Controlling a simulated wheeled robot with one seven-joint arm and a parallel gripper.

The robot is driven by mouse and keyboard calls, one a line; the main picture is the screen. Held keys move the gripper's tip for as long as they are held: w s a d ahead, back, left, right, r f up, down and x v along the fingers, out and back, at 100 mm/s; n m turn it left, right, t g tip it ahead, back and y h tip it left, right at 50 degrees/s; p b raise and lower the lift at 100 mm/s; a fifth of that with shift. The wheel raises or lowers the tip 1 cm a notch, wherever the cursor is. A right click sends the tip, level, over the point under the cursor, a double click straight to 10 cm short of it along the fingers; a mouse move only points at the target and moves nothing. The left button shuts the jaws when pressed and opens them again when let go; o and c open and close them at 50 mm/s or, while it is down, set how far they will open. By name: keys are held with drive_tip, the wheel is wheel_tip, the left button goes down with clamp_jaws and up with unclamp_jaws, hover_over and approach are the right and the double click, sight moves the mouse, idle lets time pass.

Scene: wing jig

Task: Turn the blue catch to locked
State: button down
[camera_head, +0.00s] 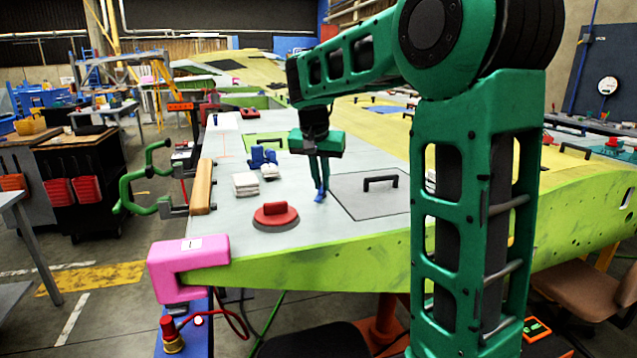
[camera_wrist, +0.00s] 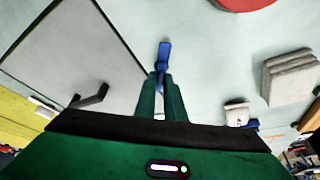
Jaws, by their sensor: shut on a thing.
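The blue catch (camera_head: 319,196) is a small blue lever on the pale wing surface (camera_head: 225,163), close to the left edge of a grey square panel (camera_head: 362,207). My gripper (camera_head: 320,184) reaches down from above with its green fingers shut on the catch. In the wrist view the blue catch (camera_wrist: 164,52) sticks out beyond the fingertips of my gripper (camera_wrist: 161,76). Its lower part is hidden between the fingers. The grey panel (camera_wrist: 70,55) with its black handle (camera_wrist: 90,97) lies beside it, and the catch stands near the panel's corner side.
A red-topped round thing (camera_head: 276,214) sits on the surface to the left. Behind it are stacked grey blocks (camera_head: 245,184) and a blue object (camera_head: 262,157). A pink clamp (camera_head: 188,264) grips the near left corner. Bare surface lies around the catch.

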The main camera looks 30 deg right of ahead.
drive_tip(key=m, duration=0.1)
drive_tip(key=m+g, duration=0.1)
drive_tip(key=m, duration=0.1)
drive_tip(key=m+h, duration=0.1)
drive_tip(key=m, duration=0.1)
drive_tip(key=shift+w+a+g, duration=0.2)
drive_tip(key=shift+w+g, duration=0.05)
drive_tip(key=shift+g, duration=0.15)
drive_tip(key=m+g, duration=0.1)
drive_tip(key=m, duration=0.2)
drive_tip(key=m+g, duration=0.1)
drive_tip(key=m, duration=0.2)
drive_tip(key=shift+w+r, duration=0.1)
drive_tip(key=c, duration=1.8)
unclamp_jaws()
drive_tip(key=shift+c, duration=0.2)
drive_tip(key=v, duration=1)
drive_tip(key=shift+w+r, duration=0.2)
drive_tip(key=shift+r, duration=0.1)
drive_tip(key=shift+a, duration=0.1)
